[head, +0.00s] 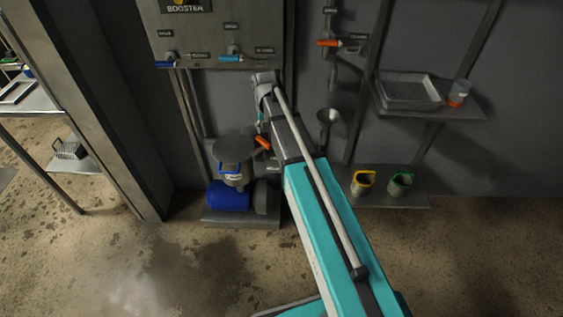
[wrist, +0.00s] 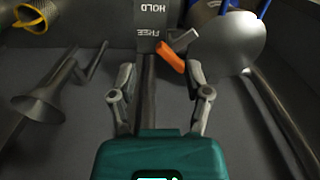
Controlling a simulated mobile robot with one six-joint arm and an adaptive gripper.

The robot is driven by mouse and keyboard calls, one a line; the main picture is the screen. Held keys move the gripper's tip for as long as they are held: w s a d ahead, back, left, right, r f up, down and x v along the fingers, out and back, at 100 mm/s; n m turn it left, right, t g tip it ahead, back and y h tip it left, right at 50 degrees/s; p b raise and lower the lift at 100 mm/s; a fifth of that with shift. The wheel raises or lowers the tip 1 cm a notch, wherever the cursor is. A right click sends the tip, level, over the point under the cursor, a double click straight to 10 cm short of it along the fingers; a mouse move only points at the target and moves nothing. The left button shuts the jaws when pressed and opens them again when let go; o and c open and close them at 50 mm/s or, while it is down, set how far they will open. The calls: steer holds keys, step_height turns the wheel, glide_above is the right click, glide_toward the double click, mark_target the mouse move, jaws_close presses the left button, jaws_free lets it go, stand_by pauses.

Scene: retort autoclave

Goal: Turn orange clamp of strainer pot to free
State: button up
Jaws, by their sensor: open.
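The orange clamp (wrist: 170,57) shows in the wrist view as a short lever, slanted beside a grey plate (wrist: 151,25) marked HOLD and FREE, both upside down. Its lever lies close to the word FREE as pictured. My gripper (wrist: 160,78) is open and empty, its fingers to either side and short of the clamp; contact is not visible. In the head view the clamp (head: 263,142) sits right of a round grey lid (head: 234,149), apparently the strainer pot's; that lid seems to be the pale disc (wrist: 229,43) in the wrist view.
A blue motor (head: 228,195) sits below the pot. A funnel (head: 328,120) and its pipe stand to the right. The booster panel (head: 215,35) with several small valves is above. A shelf (head: 420,112) holds a tray; two cups (head: 362,183) stand lower right.

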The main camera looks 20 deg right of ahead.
steer(key=s+r+n+p, duration=0.1)
steer(key=s+n, duration=0.1)
steer(key=s, duration=1.6)
steer(key=shift+r, duration=0.3)
steer(key=n+b, duration=0.2)
steer(key=n, duration=0.4)
glide_above(263, 140)
step_height(263, 140, down, 2)
steer(key=f, duration=0.1)
steer(key=shift+r, duration=0.3)
steer(key=shift+s+f, duration=0.1)
steer(key=shift+f, duration=0.1)
step_height(263, 140, down, 13)
steer(key=b, duration=1.3)
steer(key=shift+f+b, duration=0.2)
steer(key=shift+b, duration=0.15)
jaws_close()
